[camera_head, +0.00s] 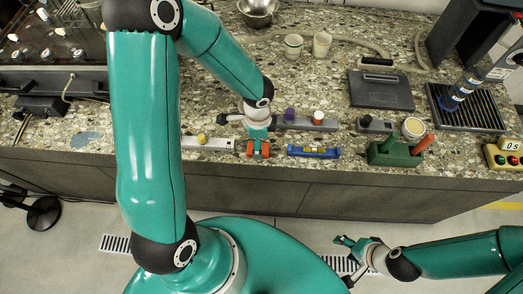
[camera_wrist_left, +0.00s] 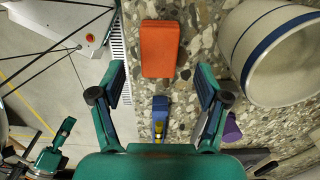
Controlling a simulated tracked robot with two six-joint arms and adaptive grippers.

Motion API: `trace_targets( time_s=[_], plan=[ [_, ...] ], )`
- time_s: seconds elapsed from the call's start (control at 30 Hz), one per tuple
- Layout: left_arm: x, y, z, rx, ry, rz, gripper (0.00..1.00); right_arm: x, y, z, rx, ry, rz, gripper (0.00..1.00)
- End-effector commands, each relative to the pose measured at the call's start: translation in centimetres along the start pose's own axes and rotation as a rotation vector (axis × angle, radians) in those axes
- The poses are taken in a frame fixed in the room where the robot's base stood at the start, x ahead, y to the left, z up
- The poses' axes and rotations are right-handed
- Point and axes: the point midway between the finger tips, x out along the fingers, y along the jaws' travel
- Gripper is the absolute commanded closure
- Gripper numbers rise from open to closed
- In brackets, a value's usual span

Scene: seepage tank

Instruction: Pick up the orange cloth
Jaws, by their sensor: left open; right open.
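The orange cloth (camera_wrist_left: 159,48) shows in the left wrist view as a flat folded rectangle on the speckled counter (camera_wrist_left: 190,30), close to its front edge. My left gripper (camera_wrist_left: 158,75) is open. Its two fingers stand apart on either side of the cloth's near end, and nothing is between them that I can see held. In the head view the cloth (camera_head: 265,149) is partly hidden under the left gripper. My right gripper (camera_head: 358,250) is open and empty, low in front of the counter and over the floor.
A blue spirit level (camera_head: 313,151) lies just right of the cloth. A pale bar with a yellow knob (camera_head: 203,139) lies left of it. A white blue-banded cylinder (camera_wrist_left: 280,50) stands close beside the left gripper. A green block (camera_head: 394,153) stands farther right.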

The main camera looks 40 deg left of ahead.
Motion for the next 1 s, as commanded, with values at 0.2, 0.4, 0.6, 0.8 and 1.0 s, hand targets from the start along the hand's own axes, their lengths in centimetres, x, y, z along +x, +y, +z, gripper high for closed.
trace_targets(
  time_s=[0.2, 0.4, 0.6, 0.8, 1.0],
  plan=[
    [3.4, 0.0, 0.1, 0.0, 0.0, 0.003, 0.25, 0.7, 0.2, 0.0, 0.0, 0.0, 0.0, 0.43],
    [4.0, 0.0, 0.1, 0.0, 0.001, 0.001, 0.25, 0.8, 0.3, 0.0, 0.0, 0.0, 0.0, 0.43],
    [4.0, 0.0, 0.1, 0.0, 0.001, 0.001, 0.35, 0.8, 0.3, 0.0, 0.0, 0.0, 0.0, 0.43],
    [4.0, 0.0, 0.1, 0.001, 0.001, 0.001, 0.68, 0.8, 0.3, 0.0, 0.0, 0.0, 0.0, 0.43],
    [4.0, 0.0, 0.1, 0.001, 0.001, 0.001, 0.79, 0.8, 0.3, 0.0, 0.0, 0.0, 0.0, 0.43]
  ],
)
